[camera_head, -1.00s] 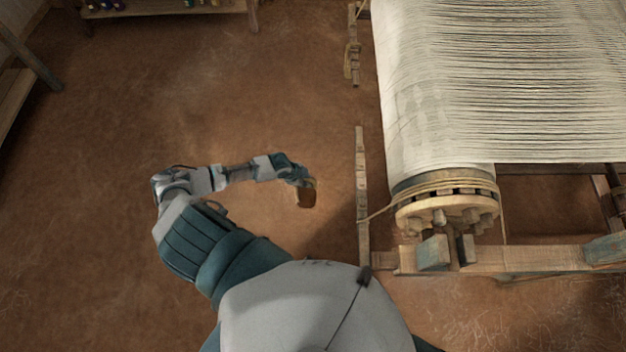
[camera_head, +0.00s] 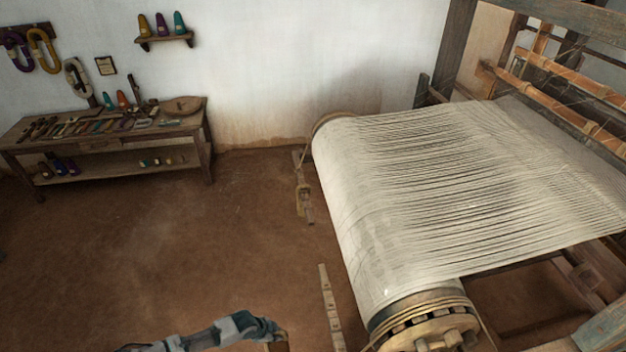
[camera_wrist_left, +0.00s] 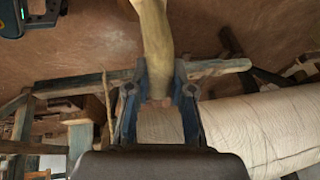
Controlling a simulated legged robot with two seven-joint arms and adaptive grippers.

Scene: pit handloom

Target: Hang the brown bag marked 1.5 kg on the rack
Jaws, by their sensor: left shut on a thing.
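My left gripper (camera_head: 268,332) is at the bottom edge of the head view, partly cut off. It is shut on the brown bag (camera_head: 279,346), of which only a small brown piece shows there. In the left wrist view the two fingers (camera_wrist_left: 158,95) close around a tan-brown piece of the bag (camera_wrist_left: 156,40), which runs up out of the frame. No 1.5 kg mark is readable. I cannot tell for sure which fixture is the rack; a wall rail (camera_head: 22,33) with hanging hanks is at the far upper left. My right gripper is not in view.
The loom's warp beam (camera_head: 365,215) with white threads fills the right. A notched wooden piece (camera_head: 331,305) lies between it and my gripper. A workbench (camera_head: 95,150) with tools stands at the back left, below a small shelf (camera_head: 165,39). The brown floor (camera_head: 180,250) between is clear.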

